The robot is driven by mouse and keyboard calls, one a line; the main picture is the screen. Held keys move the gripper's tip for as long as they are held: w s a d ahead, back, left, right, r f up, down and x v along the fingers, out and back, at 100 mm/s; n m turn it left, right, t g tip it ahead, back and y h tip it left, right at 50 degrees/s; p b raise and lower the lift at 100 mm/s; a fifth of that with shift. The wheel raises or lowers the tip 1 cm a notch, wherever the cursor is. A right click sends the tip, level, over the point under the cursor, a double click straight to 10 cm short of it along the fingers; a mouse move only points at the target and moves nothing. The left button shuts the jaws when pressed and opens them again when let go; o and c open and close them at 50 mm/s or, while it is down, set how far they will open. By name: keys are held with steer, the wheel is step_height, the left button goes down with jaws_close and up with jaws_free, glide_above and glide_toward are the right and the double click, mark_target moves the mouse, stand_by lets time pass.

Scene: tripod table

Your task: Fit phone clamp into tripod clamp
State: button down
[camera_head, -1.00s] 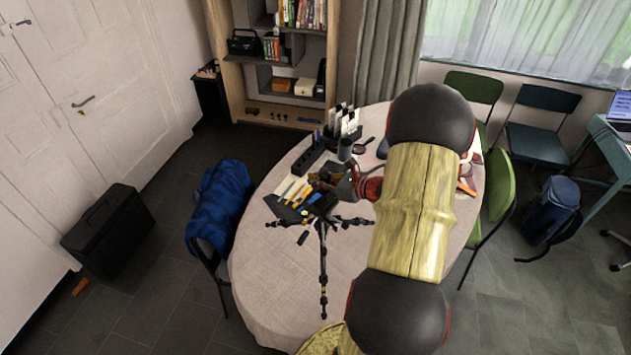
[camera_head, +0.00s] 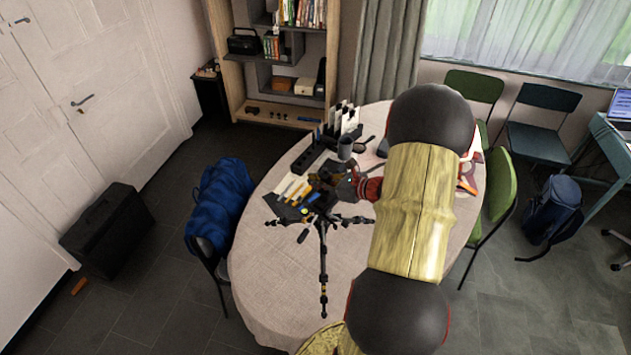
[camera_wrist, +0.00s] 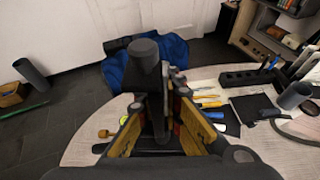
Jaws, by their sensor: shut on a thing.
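The tripod (camera_head: 322,255) stands with its legs spread on the round table; its top is close to my gripper and partly hidden by clutter. My gripper (camera_head: 335,190) is over the table's middle, at or just above the tripod's top. In the wrist view my gripper (camera_wrist: 160,132) has its two orange-brown fingers shut on the phone clamp (camera_wrist: 147,75), a dark upright piece with a round knob at its top. I cannot tell whether the phone clamp touches the tripod clamp, which is hidden behind my gripper and the held piece.
A blue jacket (camera_head: 218,205) hangs on a chair at left.

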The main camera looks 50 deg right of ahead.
steer(key=shift+f, duration=0.25)
steer(key=c, duration=1.9)
jaws_free()
steer(key=v, duration=1.2)
steer(key=shift+d, duration=0.1)
